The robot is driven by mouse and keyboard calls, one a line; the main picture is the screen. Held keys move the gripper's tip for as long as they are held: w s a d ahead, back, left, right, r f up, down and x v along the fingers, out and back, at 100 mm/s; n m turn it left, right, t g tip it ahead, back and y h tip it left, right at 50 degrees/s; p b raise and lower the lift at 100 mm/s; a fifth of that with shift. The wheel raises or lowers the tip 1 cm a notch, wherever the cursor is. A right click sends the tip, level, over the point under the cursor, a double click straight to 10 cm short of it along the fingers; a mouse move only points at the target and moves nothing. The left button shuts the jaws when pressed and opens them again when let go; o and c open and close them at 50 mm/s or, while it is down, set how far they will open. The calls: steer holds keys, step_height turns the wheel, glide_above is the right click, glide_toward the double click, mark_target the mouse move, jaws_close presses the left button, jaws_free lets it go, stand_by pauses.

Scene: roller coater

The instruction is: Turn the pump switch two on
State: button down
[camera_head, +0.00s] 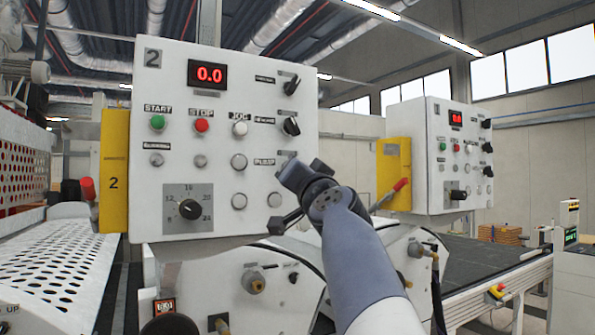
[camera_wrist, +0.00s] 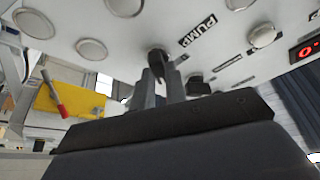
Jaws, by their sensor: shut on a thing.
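The white control panel marked 2 (camera_head: 225,100) fills the middle left of the head view. The pump switch is a black knob (camera_wrist: 157,57) next to the PUMP label (camera_wrist: 198,34) in the wrist view. My gripper (camera_wrist: 161,78) reaches up to this knob and is shut on it, with a finger on either side. In the head view my gripper (camera_head: 292,172) is at the panel's right side, right of the PUMP label, and hides the pump switch. The knob's exact angle cannot be told.
Two black selector knobs (camera_head: 291,126) (camera_head: 291,85) sit above my gripper on the panel. A black dial (camera_head: 190,209) is at the lower left. A second panel (camera_head: 440,155) stands to the right, with a red-handled lever (camera_head: 399,185) near it.

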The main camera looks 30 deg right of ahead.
steer(key=c, duration=1.4)
jaws_free()
steer(key=shift+c, duration=0.2)
steer(key=b+v, duration=0.5)
steer(key=v, duration=0.6)
steer(key=shift+w, duration=0.15)
steer(key=p+x, duration=0.4)
steer(key=x, duration=0.6)
steer(key=shift+w+r+n, duration=0.15)
steer(key=shift+w+n, duration=0.15)
steer(key=shift+d, duration=0.1)
